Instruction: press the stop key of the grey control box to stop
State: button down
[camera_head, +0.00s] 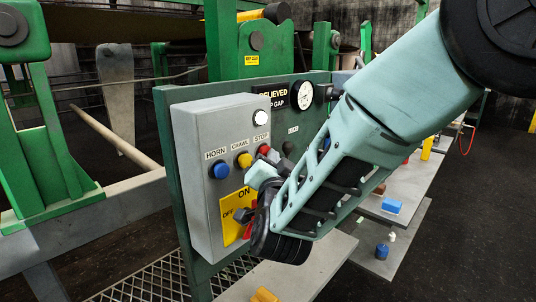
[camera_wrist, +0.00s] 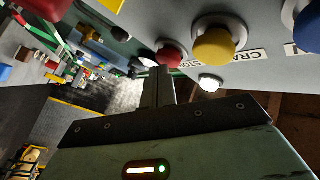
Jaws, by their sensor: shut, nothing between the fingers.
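The grey control box (camera_head: 195,125) stands on a green panel, left of my arm. Its red stop key (camera_head: 264,149) is the rightmost of the three labelled keys, under the word STOP. My gripper (camera_head: 270,156) is shut and empty, its fingertips close beside the red key. In the wrist view the stop key (camera_wrist: 170,52) shows just past the tips of my gripper (camera_wrist: 162,72), which overlap its edge in the picture. I cannot tell whether they touch it. The yellow crawl key (camera_head: 244,160) and blue horn key (camera_head: 221,170) sit to the left.
A yellow ON/OFF plate (camera_head: 232,218) with a red handle lies below the keys, partly behind my gripper. A gauge (camera_head: 301,94) is on the panel behind. Grey shelves (camera_head: 405,185) with small blocks stand right.

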jog(key=shift+s+d+b, duration=0.35)
jog(key=shift+s+d, duration=0.15)
jog(key=shift+d, duration=0.25)
jog(key=s+d+b, duration=0.1)
jog(key=d, duration=0.1)
jog(key=s+d+b, duration=0.1)
jog(key=s, duration=0.1)
jog(key=shift+d, duration=0.35)
dwell(0.3)
